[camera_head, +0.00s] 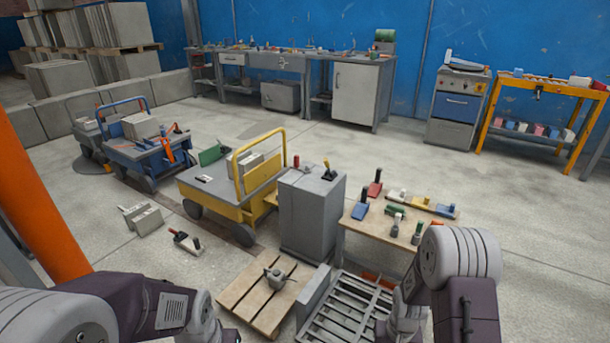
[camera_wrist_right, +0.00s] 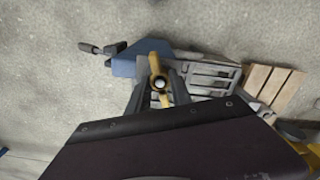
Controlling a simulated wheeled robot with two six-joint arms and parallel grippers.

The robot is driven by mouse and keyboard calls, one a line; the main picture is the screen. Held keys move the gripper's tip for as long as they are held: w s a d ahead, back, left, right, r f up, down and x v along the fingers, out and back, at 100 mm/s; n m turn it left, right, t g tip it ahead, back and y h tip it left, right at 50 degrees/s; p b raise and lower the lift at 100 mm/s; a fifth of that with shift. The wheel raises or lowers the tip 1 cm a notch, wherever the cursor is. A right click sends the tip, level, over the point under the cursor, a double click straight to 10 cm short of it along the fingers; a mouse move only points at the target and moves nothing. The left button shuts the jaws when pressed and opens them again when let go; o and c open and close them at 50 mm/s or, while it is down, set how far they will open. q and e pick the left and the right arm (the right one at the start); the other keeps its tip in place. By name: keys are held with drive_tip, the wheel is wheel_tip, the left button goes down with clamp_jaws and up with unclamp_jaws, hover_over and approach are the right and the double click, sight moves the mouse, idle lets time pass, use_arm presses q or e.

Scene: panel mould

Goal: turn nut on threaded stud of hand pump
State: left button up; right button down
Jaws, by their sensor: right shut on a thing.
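In the right wrist view a yellow winged nut (camera_wrist_right: 155,65) sits around a pale round stud end (camera_wrist_right: 159,83). Behind it is a blue body (camera_wrist_right: 137,60), seemingly the hand pump, with a dark handle (camera_wrist_right: 92,48) sticking out to the left. My right gripper (camera_wrist_right: 159,88) is shut on the nut, one dark finger on each side of the stud. The nut's wings point up and down in the picture, between the fingers. In the head view my right arm hides the pump and the nut. My left arm enters at the lower left, and its gripper does not show.
A slatted metal grate (camera_head: 345,315) lies beside the pump, with a wooden pallet (camera_head: 240,300) to its left. A grey cabinet (camera_head: 310,215), a low wooden bench (camera_head: 370,235) and a yellow cart (camera_head: 215,195) stand beyond. An orange post (camera_head: 40,200) rises at left.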

drive_tip(key=c, duration=1.1)
unclamp_jaws()
wheel_tip(320, 180, up, 9)
drive_tip(key=p, duration=0.4)
drive_tip(key=shift+r, duration=0.1)
